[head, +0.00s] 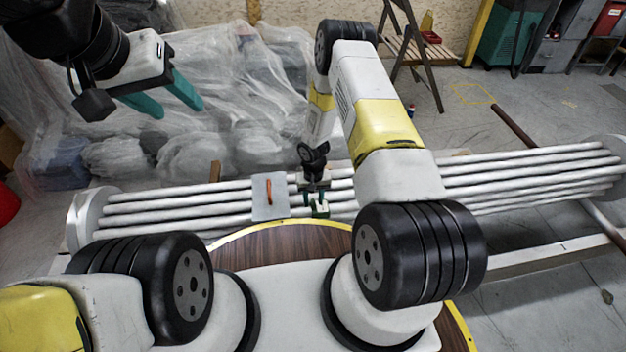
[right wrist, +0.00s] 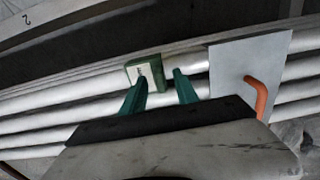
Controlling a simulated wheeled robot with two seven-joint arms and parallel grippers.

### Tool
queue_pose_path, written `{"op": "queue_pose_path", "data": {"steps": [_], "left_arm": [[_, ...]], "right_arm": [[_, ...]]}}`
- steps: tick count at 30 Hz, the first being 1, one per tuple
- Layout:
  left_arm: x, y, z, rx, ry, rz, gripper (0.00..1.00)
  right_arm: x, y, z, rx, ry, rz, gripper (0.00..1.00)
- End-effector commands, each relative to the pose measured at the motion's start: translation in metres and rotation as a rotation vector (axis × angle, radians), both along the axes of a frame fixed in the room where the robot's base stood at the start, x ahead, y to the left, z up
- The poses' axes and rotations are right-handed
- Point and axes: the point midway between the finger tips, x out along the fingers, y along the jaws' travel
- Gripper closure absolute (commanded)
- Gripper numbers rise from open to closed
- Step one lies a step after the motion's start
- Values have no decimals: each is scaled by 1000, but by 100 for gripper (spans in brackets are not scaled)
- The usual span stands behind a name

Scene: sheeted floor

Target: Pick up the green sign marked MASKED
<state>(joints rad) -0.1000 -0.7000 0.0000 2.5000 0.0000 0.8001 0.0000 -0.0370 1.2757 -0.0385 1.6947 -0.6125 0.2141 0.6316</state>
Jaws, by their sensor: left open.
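The small green sign (right wrist: 146,72) with a white label lies by the white pipes in the right wrist view. Its lettering is too small to read. In the head view the sign (head: 320,210) is small and close to my right gripper (head: 312,197). In the right wrist view my right gripper (right wrist: 162,78) is open and empty, its two green fingers apart. The left finger's tip overlaps the sign's lower edge; I cannot tell whether they touch. My left gripper (head: 168,97) is open and empty, raised at the upper left of the head view.
A grey plate (head: 263,213) with an orange-red handle (head: 269,191) is left of the sign on the pipe bundle (head: 515,172). A round wood-topped surface with a yellow rim (head: 285,226) is in front. Plastic-sheeted goods (head: 220,90) stand behind. Floor is open at right.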

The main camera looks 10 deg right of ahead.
Motion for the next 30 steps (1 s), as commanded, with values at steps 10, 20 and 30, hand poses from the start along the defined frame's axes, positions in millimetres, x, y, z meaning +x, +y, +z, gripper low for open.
{"op": "queue_pose_path", "data": {"steps": [10,20,30], "left_arm": [[0,0,0,0,0,0,49],[0,0,0,0,0,0,49],[0,0,0,0,0,0,49]], "right_arm": [[1,0,-20,-1,-1,0,64],[1,0,-19,-1,0,0,100],[1,0,-18,-1,-1,0,100]]}}
